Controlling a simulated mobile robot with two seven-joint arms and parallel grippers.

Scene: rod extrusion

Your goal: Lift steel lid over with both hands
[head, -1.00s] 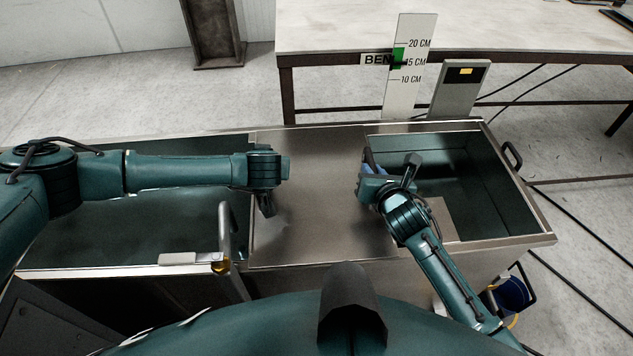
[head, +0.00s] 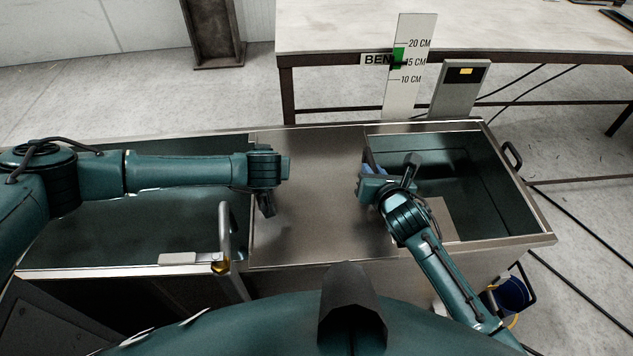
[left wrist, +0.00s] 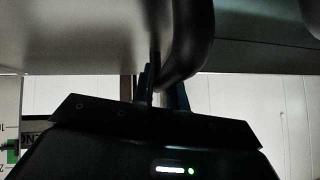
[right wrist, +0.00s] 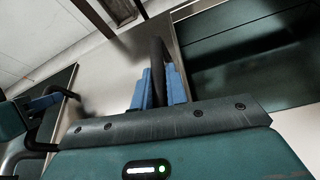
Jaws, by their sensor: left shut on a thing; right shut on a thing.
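The steel lid (head: 322,190) is a plain metal sheet lying across the middle of the long steel tank, between two open bays. My right gripper (head: 370,160) is at the lid's right edge, its blue fingers mostly hidden behind the wrist. In the right wrist view, the gripper (right wrist: 158,92) is shut on a dark bar handle (right wrist: 157,58) of the lid. In the left wrist view, my left gripper (left wrist: 165,92) is shut on a dark curved handle (left wrist: 190,50) under the steel surface (left wrist: 75,35). In the head view its fingers are hidden by my left arm.
The tank's right bay (head: 490,185) and left bay (head: 150,230) are open. A height gauge marked in centimetres (head: 405,90) and a grey post (head: 460,88) stand behind. A table (head: 450,30) is further back, and a blue bucket (head: 511,293) stands at right.

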